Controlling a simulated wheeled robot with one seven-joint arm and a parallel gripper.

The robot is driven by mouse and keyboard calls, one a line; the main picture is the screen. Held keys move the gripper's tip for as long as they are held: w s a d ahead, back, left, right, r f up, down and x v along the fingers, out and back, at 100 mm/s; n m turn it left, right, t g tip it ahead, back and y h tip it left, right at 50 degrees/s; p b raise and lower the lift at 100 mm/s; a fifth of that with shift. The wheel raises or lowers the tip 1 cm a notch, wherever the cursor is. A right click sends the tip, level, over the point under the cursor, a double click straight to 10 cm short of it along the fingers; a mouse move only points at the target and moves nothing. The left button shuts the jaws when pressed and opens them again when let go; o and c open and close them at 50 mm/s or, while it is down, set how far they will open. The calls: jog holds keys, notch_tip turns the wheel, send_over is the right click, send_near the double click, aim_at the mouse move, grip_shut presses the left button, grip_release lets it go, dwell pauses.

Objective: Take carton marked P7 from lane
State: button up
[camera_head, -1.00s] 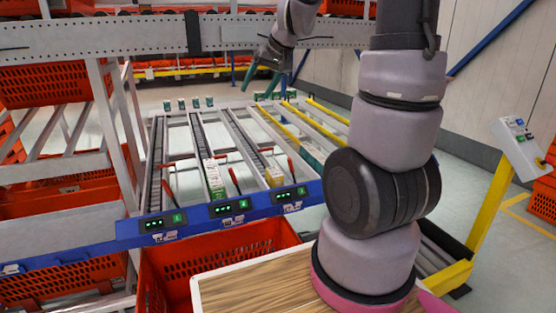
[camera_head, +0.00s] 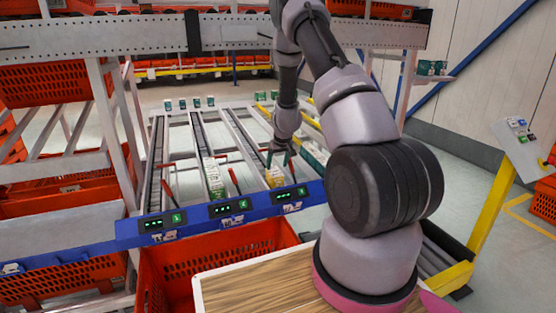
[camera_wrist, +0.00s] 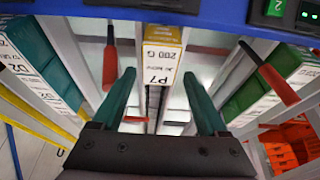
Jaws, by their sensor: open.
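The carton marked P7 (camera_wrist: 162,58) is yellow and white, with "P7 200 G" on its label, and stands in a lane of the rack. In the head view the yellow carton (camera_head: 274,179) is at the front end of its lane, just behind the blue rail. My gripper (camera_wrist: 160,76) is open, its two green fingers either side of the carton in the wrist view. In the head view my gripper (camera_head: 280,156) points down at the carton. Contact between fingers and carton cannot be told.
Green-and-white cartons (camera_wrist: 42,55) stand in a lane on one side, and more (camera_wrist: 265,85) on the other. A red lever (camera_wrist: 284,87) sticks up nearby. The blue rail (camera_head: 225,209) runs along the front. An orange tote (camera_head: 215,255) stands before it.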

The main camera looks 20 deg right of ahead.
aim_at(275, 172)
jog(key=x, duration=0.8)
jog(key=shift+f, duration=0.1)
grip_shut()
notch_tip(275, 172, up, 12)
jog(key=shift+f, duration=0.2)
